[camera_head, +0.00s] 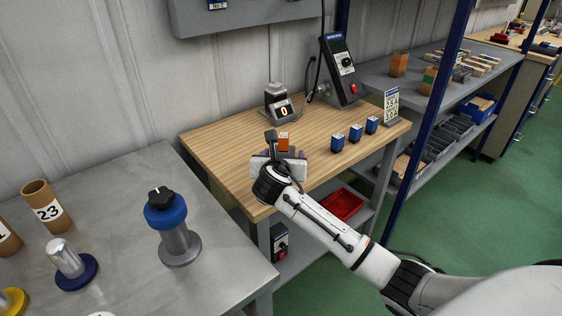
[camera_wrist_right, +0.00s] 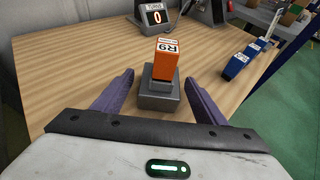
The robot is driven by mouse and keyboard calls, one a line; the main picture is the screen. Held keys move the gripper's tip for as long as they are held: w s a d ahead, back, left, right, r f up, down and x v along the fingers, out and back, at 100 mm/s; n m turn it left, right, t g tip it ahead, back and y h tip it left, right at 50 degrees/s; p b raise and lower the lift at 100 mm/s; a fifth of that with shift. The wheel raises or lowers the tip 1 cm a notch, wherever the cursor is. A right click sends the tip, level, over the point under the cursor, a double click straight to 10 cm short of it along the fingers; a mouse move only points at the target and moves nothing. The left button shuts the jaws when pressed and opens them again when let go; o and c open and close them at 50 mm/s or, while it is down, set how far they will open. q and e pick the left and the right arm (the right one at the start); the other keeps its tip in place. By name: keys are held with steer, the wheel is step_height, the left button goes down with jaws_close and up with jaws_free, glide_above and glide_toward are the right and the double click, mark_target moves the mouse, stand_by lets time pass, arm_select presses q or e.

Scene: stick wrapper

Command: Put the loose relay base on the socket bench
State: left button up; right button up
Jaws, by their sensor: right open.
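An orange block marked R9 (camera_wrist_right: 168,58) stands upright on a dark grey base (camera_wrist_right: 160,98) on the wooden bench top (camera_wrist_right: 85,55). The orange block (camera_head: 283,138) also shows near the front left of the bench in the head view, where my gripper hides most of its base. I cannot tell for sure whether this grey base is the loose relay base. My right gripper (camera_wrist_right: 158,82) is open, with one purple finger on each side of the grey base and a visible gap to each. My left gripper is out of view.
Several blue blocks (camera_head: 355,133) stand in a row at the right of the bench, by a small sign (camera_head: 391,105). A display reading 0 (camera_head: 281,107) and a black control box (camera_head: 339,70) stand at the back. A grey table (camera_head: 120,220) with rollers is at left.

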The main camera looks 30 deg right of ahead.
steer(key=p+v, duration=0.1)
steer(key=v, duration=0.9)
steer(key=shift+s+r, duration=0.1)
steer(key=shift+r, duration=0.05)
